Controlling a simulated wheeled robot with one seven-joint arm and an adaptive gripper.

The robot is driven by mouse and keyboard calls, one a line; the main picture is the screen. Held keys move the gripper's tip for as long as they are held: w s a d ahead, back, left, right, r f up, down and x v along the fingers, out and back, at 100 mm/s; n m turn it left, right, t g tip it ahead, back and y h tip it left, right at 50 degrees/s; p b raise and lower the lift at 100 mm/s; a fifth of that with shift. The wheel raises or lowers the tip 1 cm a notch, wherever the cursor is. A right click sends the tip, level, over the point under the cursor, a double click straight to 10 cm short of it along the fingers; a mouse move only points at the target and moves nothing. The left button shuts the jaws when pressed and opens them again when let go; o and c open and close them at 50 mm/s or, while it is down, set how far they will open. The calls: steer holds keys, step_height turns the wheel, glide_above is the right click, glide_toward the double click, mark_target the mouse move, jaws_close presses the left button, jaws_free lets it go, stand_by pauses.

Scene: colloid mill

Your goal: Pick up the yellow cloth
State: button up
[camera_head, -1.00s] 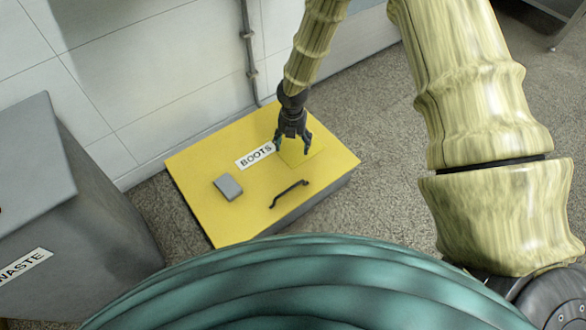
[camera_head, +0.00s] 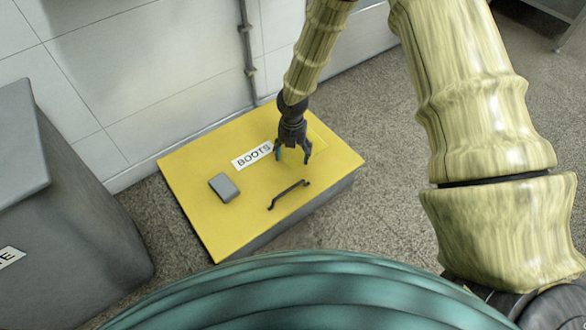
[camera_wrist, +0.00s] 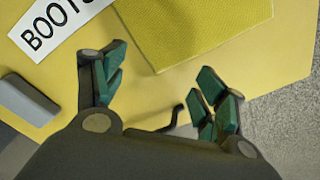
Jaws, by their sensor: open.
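The yellow cloth (camera_wrist: 195,28) lies flat on the yellow lid of the boots box. In the head view the cloth (camera_head: 317,138) is hard to tell from the lid, being nearly the same colour, and my gripper partly hides it. My gripper (camera_head: 293,158) is above the lid, by the cloth, with its fingers apart and empty. In the wrist view my gripper (camera_wrist: 158,92) has its fingers spread, and the cloth shows beyond the fingertips, toward the top of the picture. I cannot tell the exact height of the fingertips above the lid.
The boots box (camera_head: 205,225) has a BOOTS label (camera_head: 252,155), a small grey block (camera_head: 224,187) and a dark handle (camera_head: 289,194) on its lid. A grey waste bin (camera_head: 75,215) stands at the left. A wall with a pipe (camera_head: 247,50) is behind. Open floor lies at the right.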

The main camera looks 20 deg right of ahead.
mark_target(293, 165)
steer(key=shift+f, duration=1.85)
steer(key=shift+f, duration=0.1)
steer(key=shift+f+b, duration=0.1)
steer(key=shift+b, duration=0.2)
steer(key=c, duration=0.9)
steer(key=shift+s+f, duration=0.15)
jaws_close()
step_height(293, 165, up, 12)
steer(key=p, duration=1.2)
